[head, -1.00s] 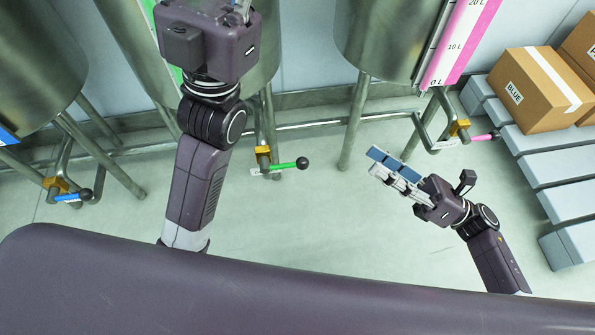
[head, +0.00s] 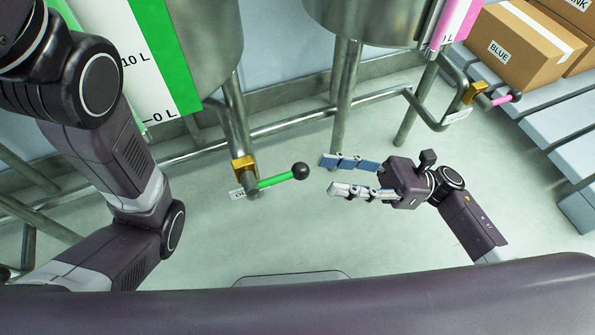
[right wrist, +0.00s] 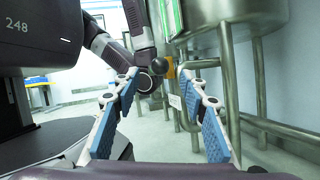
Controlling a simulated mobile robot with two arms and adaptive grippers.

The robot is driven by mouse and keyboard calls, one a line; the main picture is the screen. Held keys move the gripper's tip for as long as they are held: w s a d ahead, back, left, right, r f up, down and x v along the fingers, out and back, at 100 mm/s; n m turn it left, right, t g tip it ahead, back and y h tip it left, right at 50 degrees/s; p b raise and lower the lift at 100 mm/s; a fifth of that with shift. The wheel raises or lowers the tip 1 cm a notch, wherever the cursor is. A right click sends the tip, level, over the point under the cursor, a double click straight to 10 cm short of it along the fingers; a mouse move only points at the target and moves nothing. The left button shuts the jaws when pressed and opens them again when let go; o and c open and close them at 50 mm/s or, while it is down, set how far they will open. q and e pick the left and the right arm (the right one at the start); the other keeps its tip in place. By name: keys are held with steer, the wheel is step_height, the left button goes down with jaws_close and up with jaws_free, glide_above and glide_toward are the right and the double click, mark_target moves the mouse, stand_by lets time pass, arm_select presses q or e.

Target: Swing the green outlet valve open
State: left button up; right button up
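The green outlet valve has a green lever (head: 275,181) with a black ball knob (head: 300,171). It sticks out to the right from a brass valve body (head: 244,168), crosswise to the steel outlet pipe (head: 235,125). My right gripper (head: 329,175) is open and empty. Its fingers point left at the knob, with a small gap in the head view. The lever is mostly hidden behind the knob there. My left gripper is out of view; only its arm shows.
The green-striped drum (head: 205,50) stands above the valve. A drum leg (head: 345,90) and a wall rail (head: 290,122) lie behind my right gripper. The pink valve lever (head: 506,98) and boxes (head: 520,45) are at upper right. The floor around my right gripper is clear.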

mark_target(301, 170)
steer(key=b+x, duration=0.2)
steer(key=x, duration=0.5)
steer(key=shift+a+r, duration=0.15)
steer(key=shift+a, duration=0.1)
jaws_close()
